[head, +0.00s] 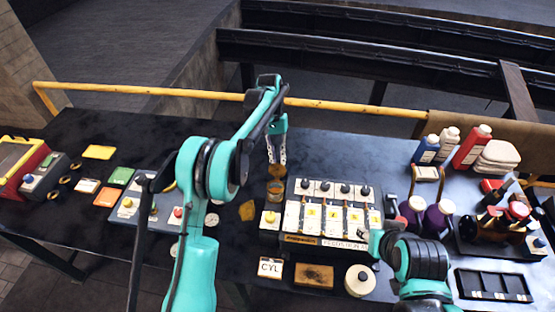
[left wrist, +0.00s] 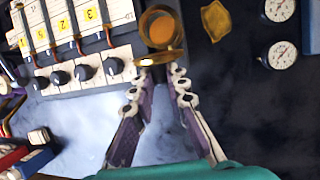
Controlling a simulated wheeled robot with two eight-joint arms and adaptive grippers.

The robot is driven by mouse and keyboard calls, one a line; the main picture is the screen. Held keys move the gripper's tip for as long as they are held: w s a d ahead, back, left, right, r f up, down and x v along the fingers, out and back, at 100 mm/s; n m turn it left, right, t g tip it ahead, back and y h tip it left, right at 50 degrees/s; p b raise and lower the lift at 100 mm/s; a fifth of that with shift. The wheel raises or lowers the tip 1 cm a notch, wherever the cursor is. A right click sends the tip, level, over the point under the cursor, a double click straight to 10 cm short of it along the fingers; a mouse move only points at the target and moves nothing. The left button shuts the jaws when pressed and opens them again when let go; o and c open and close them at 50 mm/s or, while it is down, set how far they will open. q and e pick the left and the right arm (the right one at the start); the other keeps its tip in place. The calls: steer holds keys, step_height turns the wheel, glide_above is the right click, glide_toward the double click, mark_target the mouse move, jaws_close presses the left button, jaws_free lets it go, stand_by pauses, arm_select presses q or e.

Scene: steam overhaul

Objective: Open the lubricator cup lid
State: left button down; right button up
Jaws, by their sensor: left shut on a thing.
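The lubricator cup (head: 275,188) stands at the left end of the white-panelled lubricator box (head: 333,213). In the left wrist view the cup (left wrist: 160,27) shows a round brownish inside. Its brass lid (head: 277,171) looks tilted up at the cup's edge; the lid also shows nearly edge-on in the left wrist view (left wrist: 162,57). My left gripper (head: 276,160) points down at the lid, its fingertips shut on the lid's edge. My right gripper (head: 374,243) is low at the box's right front corner, partly hidden by its arm; its jaws are unclear.
Purple bottles (head: 437,217) and a dark crate of bottles (head: 497,232) stand to the right. A CYL card (head: 270,267), a brown block (head: 314,275) and a round cream tin (head: 360,280) lie in front. A yellow rail (head: 180,93) runs behind the table.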

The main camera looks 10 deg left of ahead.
arm_select(q)
steer(key=shift+f, duration=0.1)
stand_by(0.4)
steer(key=c, duration=1.5)
jaws_free()
steer(key=shift+w, duration=0.1)
steer(key=v, duration=1.2)
steer(key=shift+w, duration=0.15)
